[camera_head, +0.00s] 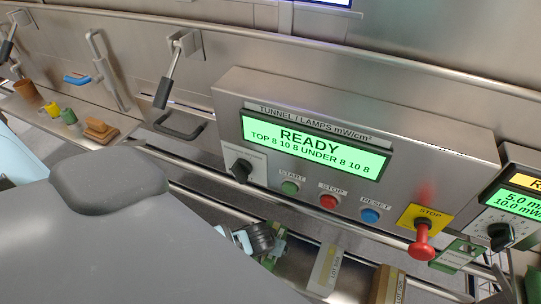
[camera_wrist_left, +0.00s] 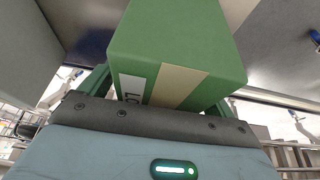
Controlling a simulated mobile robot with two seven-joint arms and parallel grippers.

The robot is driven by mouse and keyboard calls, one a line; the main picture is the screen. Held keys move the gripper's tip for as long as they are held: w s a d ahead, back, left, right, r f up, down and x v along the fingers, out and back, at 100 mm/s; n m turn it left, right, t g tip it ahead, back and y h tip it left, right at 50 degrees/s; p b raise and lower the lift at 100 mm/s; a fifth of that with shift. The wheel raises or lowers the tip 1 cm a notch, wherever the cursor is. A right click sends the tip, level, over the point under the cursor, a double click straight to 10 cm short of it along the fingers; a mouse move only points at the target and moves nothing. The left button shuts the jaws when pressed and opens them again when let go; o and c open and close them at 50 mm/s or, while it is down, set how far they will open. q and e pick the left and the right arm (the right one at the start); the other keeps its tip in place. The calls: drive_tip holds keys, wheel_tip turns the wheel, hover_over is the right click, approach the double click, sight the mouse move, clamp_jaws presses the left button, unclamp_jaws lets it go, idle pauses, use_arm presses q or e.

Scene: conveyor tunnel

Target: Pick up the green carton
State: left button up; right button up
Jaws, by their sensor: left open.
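The green carton (camera_wrist_left: 180,45) fills the upper middle of the left wrist view, close in front of the palm. It has a pale tape strip and a white label with dark lettering. My left gripper (camera_wrist_left: 158,92) is open, with its fingers on either side of the carton; whether they touch it is unclear. In the head view, my left gripper (camera_head: 258,238) is small and partly hidden behind my grey arm. A small part of the green carton (camera_head: 275,247) shows beside it. My right gripper is not in view.
A pale carton (camera_head: 325,270) and a brown carton (camera_head: 388,285) stand to the right. The control panel (camera_head: 350,115) and rail stand behind them, with a red stop knob (camera_head: 421,245) protruding. Several small objects, including a brown block (camera_head: 100,130), lie on the left shelf.

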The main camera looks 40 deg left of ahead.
use_arm(q)
drive_tip(key=shift+w+f, duration=0.15)
drive_tip(key=shift+f, duration=0.2)
drive_tip(key=shift+f, duration=0.1)
drive_tip(key=c, duration=1.4)
wheel_tip(320, 180, up, 4)
drive_tip(key=shift+d+r+p, duration=0.1)
drive_tip(key=shift+r+p, duration=0.05)
drive_tip(key=shift+p, duration=0.3)
drive_tip(key=s+d, duration=0.2)
drive_tip(key=s, duration=0.2)
drive_tip(key=s+d, duration=0.3)
drive_tip(key=s, duration=0.2)
drive_tip(key=s+d+r, duration=0.1)
drive_tip(key=s+d, duration=0.2)
drive_tip(key=s, duration=0.1)
drive_tip(key=shift+s+d, duration=0.1)
drive_tip(key=shift+s, duration=0.15)
